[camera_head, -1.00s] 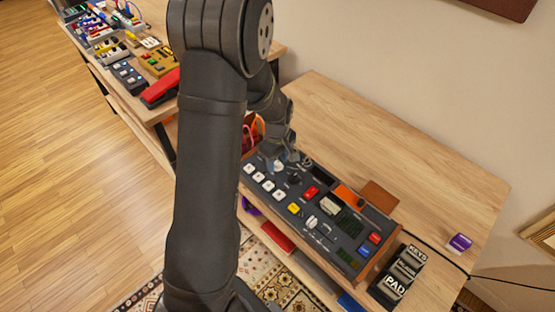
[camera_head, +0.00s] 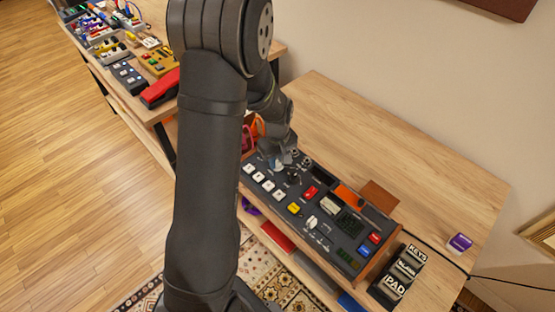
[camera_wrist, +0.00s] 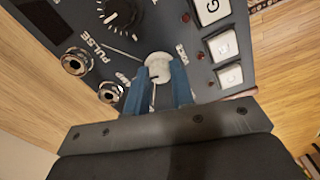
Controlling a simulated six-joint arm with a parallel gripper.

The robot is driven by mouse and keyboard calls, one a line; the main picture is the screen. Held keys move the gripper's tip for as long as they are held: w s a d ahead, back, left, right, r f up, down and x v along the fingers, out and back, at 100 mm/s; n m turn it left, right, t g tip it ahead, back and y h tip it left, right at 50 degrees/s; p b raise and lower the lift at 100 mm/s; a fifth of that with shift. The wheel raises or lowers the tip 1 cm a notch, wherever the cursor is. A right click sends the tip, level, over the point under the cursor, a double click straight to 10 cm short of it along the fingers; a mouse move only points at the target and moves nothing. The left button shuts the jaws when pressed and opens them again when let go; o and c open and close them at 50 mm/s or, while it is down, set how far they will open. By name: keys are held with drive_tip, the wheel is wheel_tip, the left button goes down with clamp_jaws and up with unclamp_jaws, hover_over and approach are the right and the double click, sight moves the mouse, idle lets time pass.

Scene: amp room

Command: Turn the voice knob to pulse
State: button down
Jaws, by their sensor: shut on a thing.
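A pale round knob (camera_wrist: 158,66) sits on the dark console (camera_head: 342,255) in the wrist view. My gripper (camera_wrist: 158,84) is shut on it, with one blue fingertip on either side. The word PULSE (camera_wrist: 90,40) is printed up and left of the knob, with a thin line running toward the knob. Other labels beside the knob are partly hidden or too small to read surely. I cannot tell which label the knob points to. In the head view my gripper (camera_head: 278,163) is at the console's far left end, and the knob is mostly hidden there.
Two metal jacks (camera_wrist: 76,62) and a black dial (camera_wrist: 122,14) lie near the knob. White buttons (camera_wrist: 222,45) are to its right. Labelled pedals (camera_head: 397,277) stand at the console's right end. The wooden table (camera_head: 345,120) behind the console is mostly clear.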

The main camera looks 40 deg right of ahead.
sight(277, 163)
drive_tip(key=m, duration=0.5)
drive_tip(key=shift+m, duration=0.4)
idle(0.4)
drive_tip(key=c, duration=1.2)
unclamp_jaws()
drive_tip(key=shift+c, duration=0.2)
drive_tip(key=shift+r, duration=0.1)
wheel_tip(277, 163, up, 17)
drive_tip(key=shift+r, duration=0.15)
